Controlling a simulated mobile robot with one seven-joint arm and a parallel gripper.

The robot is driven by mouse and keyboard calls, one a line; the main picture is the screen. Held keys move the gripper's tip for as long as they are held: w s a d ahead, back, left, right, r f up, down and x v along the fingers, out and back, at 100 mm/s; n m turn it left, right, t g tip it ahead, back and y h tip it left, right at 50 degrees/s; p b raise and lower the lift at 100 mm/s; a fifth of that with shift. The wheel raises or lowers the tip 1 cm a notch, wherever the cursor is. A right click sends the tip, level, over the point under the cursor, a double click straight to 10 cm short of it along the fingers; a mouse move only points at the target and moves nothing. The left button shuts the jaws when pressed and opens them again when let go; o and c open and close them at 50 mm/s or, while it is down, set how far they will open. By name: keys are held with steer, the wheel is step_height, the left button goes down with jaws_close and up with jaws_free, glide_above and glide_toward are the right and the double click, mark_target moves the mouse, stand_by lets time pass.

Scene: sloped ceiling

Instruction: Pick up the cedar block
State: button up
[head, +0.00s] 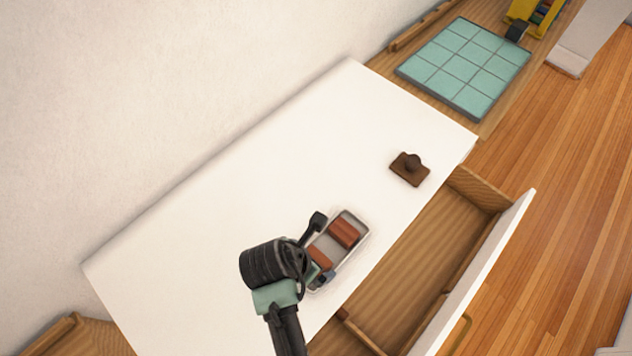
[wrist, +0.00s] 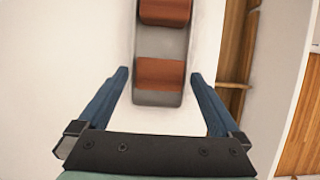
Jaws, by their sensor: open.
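Two reddish-brown wooden blocks lie in a narrow grey tray (head: 327,244) on the white top; either could be the cedar block. The far block (head: 345,232) shows clear of my gripper, and the near block (head: 319,257) is partly covered by it. In the wrist view, the near block (wrist: 160,74) sits at the tray's near end, between my fingertips in the picture. The far block (wrist: 165,11) is at the top edge. My gripper (wrist: 160,76) is open and empty, its blue fingers on either side of the tray. Its height above the block is unclear.
A dark brown knobbed piece (head: 410,168) lies on the white top (head: 240,190). An open wooden drawer (head: 400,270) juts out along the front edge. A green tiled board (head: 468,66) lies beyond. The white top left of the tray is clear.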

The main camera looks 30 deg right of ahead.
steer(key=shift+w+d+f, duration=0.1)
steer(key=shift+d+f, duration=0.1)
steer(key=shift+f, duration=0.25)
steer(key=c, duration=1.2)
steer(key=shift+c, duration=0.2)
steer(key=shift+r, duration=0.15)
